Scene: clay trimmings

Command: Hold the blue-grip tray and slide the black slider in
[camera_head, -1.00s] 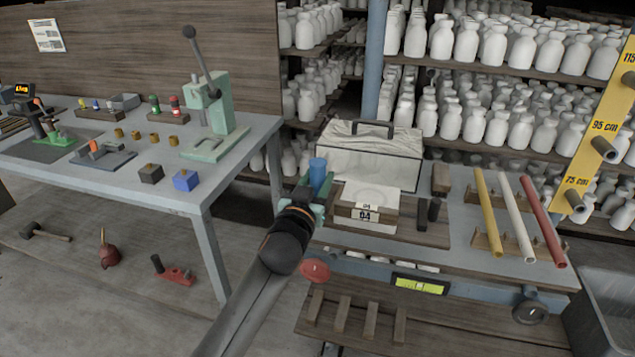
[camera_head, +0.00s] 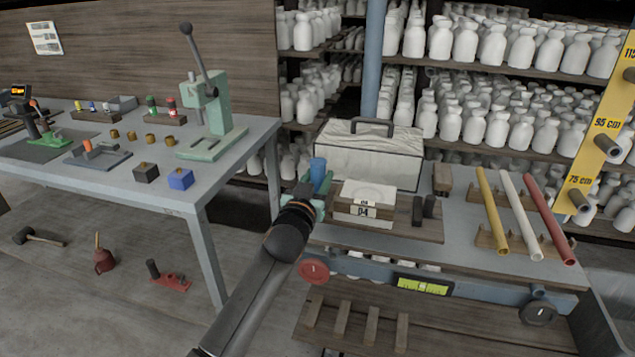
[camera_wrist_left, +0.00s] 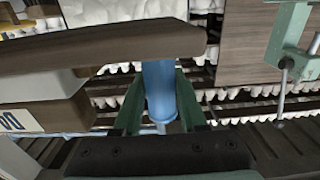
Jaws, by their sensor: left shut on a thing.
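A wooden tray (camera_head: 400,231) lies on the workbench, with a pale slab and a "04" label on it. Its blue grip (camera_head: 318,172) stands at the left end. My left gripper (camera_head: 318,187) is shut on the blue grip. In the left wrist view, the blue grip (camera_wrist_left: 160,92) is between the green fingers, and a brown wooden bar (camera_wrist_left: 90,48) crosses in front. A black slider (camera_head: 418,210) stands at the tray's right side, beside another dark piece (camera_head: 429,206). The gripper partly hides the tray's left end. My right gripper is out of view.
A covered box with a handle (camera_head: 368,155) stands behind the tray. Yellow, white and red tubes (camera_head: 520,215) lie on a rack to the right. A rail with a yellow-green level (camera_head: 422,286) runs along the front. A steel table (camera_head: 225,165) with a press stands left.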

